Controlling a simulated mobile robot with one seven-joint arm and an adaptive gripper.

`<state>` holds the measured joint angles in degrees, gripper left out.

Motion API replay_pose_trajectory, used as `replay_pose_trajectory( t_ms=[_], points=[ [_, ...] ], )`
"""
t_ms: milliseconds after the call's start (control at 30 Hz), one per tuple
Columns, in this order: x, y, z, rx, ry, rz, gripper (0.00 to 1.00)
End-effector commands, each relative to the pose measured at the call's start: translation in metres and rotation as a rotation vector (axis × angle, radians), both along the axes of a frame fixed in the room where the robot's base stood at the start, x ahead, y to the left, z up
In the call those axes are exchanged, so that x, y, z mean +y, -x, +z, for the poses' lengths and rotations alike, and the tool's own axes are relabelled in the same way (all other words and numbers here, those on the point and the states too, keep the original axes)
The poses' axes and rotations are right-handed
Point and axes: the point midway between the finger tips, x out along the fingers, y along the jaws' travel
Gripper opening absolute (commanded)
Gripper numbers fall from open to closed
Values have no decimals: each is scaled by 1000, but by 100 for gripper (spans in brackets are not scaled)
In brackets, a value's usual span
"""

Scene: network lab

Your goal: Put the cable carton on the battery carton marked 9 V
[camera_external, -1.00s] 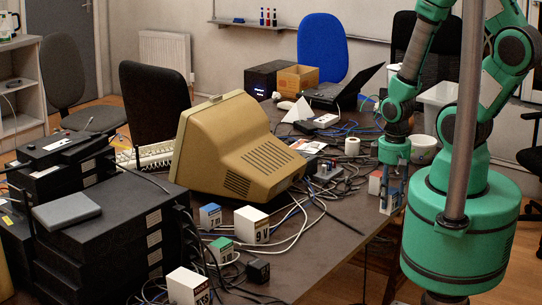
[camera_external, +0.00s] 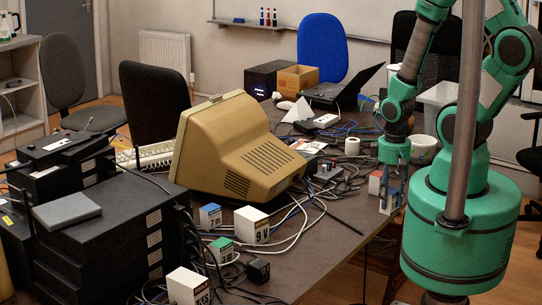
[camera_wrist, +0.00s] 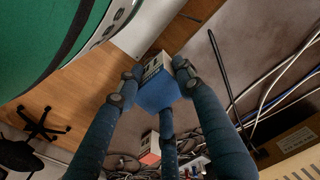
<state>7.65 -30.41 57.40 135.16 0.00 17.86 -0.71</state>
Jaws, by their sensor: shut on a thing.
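My gripper (camera_external: 391,190) is shut on a small white carton with a blue face (camera_external: 388,204) at the table's right edge. In the wrist view the blue-and-white carton (camera_wrist: 158,92) sits between the fingers; its print is too small to read, so I cannot confirm it is the cable carton. The white battery carton marked 9 V (camera_external: 251,226) stands upright on the table, left of my gripper, in front of the beige monitor. Its top looks bare. I cannot make it out in the wrist view.
A red-and-white carton (camera_external: 375,183) stands just behind my gripper.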

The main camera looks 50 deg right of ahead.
Motion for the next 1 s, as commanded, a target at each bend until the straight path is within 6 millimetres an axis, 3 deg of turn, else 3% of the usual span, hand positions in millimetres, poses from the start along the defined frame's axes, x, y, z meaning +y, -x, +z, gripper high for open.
replay_pose_trajectory(
  t_ms=[233, 467, 1000],
  points=[
    [9, -15, 7, 0, 0, 12, 7],
    [30, -46, 20, 0, 0, 32, 7],
    [123, -120, 57, -1, 0, 83, 7]
  ],
)
